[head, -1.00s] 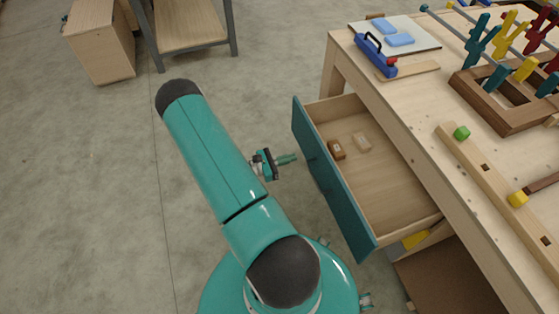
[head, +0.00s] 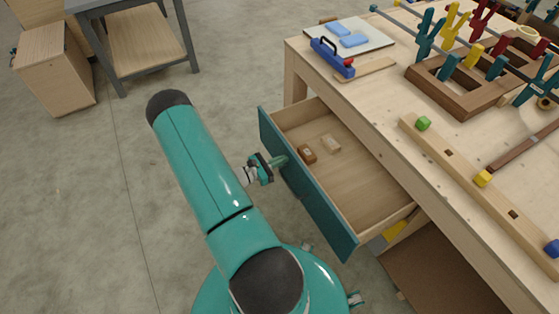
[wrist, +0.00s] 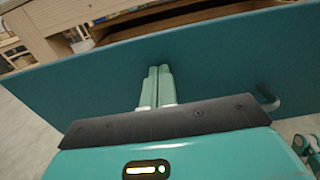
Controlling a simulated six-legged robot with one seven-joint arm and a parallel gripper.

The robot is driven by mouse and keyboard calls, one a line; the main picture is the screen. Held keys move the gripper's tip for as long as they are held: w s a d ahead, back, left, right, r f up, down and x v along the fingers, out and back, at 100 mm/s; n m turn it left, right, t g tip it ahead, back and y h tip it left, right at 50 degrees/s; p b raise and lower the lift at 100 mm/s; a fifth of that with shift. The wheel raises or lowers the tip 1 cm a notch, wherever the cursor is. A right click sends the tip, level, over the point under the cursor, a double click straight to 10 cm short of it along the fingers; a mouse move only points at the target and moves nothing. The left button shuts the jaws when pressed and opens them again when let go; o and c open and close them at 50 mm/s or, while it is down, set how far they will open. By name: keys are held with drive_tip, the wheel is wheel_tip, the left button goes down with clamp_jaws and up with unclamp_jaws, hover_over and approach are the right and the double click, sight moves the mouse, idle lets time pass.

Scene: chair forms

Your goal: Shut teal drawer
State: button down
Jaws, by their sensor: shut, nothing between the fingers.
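The teal drawer (head: 308,185) hangs open from the side of the wooden workbench, its inside showing in the head view. A brown block (head: 307,154) and a pale block (head: 331,144) lie in it. My gripper (head: 282,161) is shut and empty at the outer face of the drawer front, left of its middle. In the wrist view the teal front (wrist: 225,70) spans the picture, and the closed fingers (wrist: 158,72) point at it. They look touching or very close; I cannot tell which. A small handle (wrist: 268,98) shows right of the fingers.
The workbench top (head: 390,95) holds a blue tool (head: 332,58), a dark wooden frame with coloured pegs (head: 480,80) and a long wooden bar (head: 470,175). A grey-legged table (head: 130,40) stands at the back left. Open floor lies left of my arm.

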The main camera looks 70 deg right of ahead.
drive_tip(key=x, duration=3)
drive_tip(key=shift+s, duration=0.15)
drive_tip(key=shift+s+d+r, duration=0.1)
drive_tip(key=shift+d+r, duration=0.05)
drive_tip(key=shift+r, duration=0.05)
drive_tip(key=v, duration=1.4)
drive_tip(key=shift+w+a+f, duration=0.2)
drive_tip(key=shift+w+a, duration=0.05)
drive_tip(key=shift+w, duration=0.1)
